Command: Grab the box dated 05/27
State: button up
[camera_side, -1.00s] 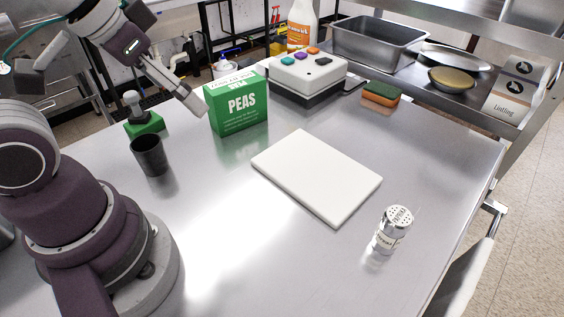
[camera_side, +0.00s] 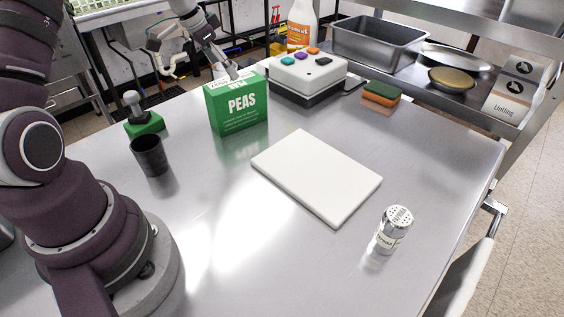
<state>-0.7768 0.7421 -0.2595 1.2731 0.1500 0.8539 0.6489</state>
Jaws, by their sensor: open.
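A green box (camera_side: 239,108) printed PEAS stands upright on the steel table, left of centre. Its pale top edge carries small print, too small to read as a date. My gripper (camera_side: 231,72) is open at the box's top, its fingers pointing down toward the box. The fingertips are small and partly overlap the box's top edge, so I cannot tell whether they touch it or sit behind it.
A black cup (camera_side: 150,156) and a green-based stamp (camera_side: 144,119) stand left of the box. A button box (camera_side: 309,77) and sponge (camera_side: 381,93) sit behind.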

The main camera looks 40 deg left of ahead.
aim_at(231, 83)
jog(key=x, duration=0.6)
jog(key=shift+a, duration=0.15)
jog(key=shift+f, duration=0.25)
jog(key=c, duration=1.3)
